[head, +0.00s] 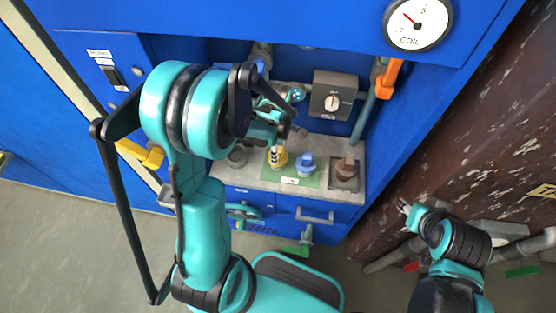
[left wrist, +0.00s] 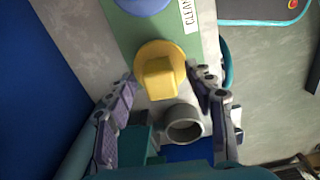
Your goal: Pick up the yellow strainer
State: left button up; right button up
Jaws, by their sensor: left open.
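The yellow strainer (head: 280,161) stands on a green mat (head: 310,182) on the grey bench ledge. In the left wrist view the strainer (left wrist: 160,72) has a round base and a raised block-shaped top. My left gripper (head: 287,141) is open above the strainer. In the left wrist view its fingertips (left wrist: 164,84) are on either side of the strainer's near part, with nothing held. My right gripper (head: 404,207) is far to the right, away from the ledge; its jaws are too small to read.
A blue piece (head: 305,164) stands beside the strainer on the mat. A brown piece (head: 345,168) stands further right on a dark square. A grey open cylinder (left wrist: 184,124) lies close to my left gripper.

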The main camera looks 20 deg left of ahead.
pick_arm(q)
grip_shut()
jog(key=shift+r, duration=0.1)
